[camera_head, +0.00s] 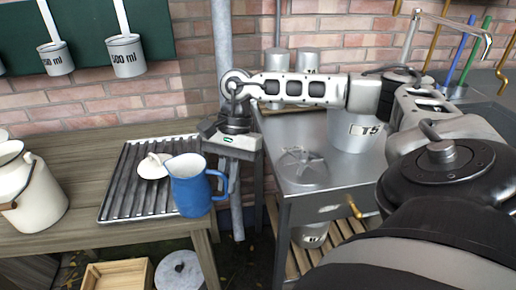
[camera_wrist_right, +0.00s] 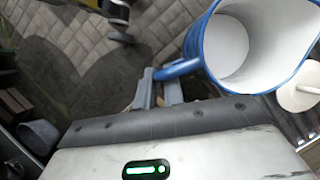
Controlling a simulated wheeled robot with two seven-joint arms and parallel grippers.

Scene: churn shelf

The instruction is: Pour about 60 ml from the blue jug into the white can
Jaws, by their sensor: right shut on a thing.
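The blue jug (camera_head: 190,190) is upright at the right edge of the draining rack; I cannot tell whether it touches it. My right gripper (camera_head: 224,180) is shut on the jug's handle, which faces right. In the right wrist view the jug (camera_wrist_right: 193,48) shows its pale inside, and the handle sits between the fingertips (camera_wrist_right: 160,88); I cannot tell the liquid level. The white can (camera_head: 40,203), with a wire handle, stands at the left of the wooden table, apart from the jug and partly cut off by the picture edge. My left gripper is out of view.
The ridged metal rack (camera_head: 117,195) holds a white lid (camera_head: 146,170). The wooden table (camera_head: 95,233) is bare between can and rack. Measuring cups (camera_head: 125,57) hang above. A metal table (camera_head: 300,178) with a T5 bucket (camera_head: 350,140) stands right. A crate (camera_head: 117,273) is below.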

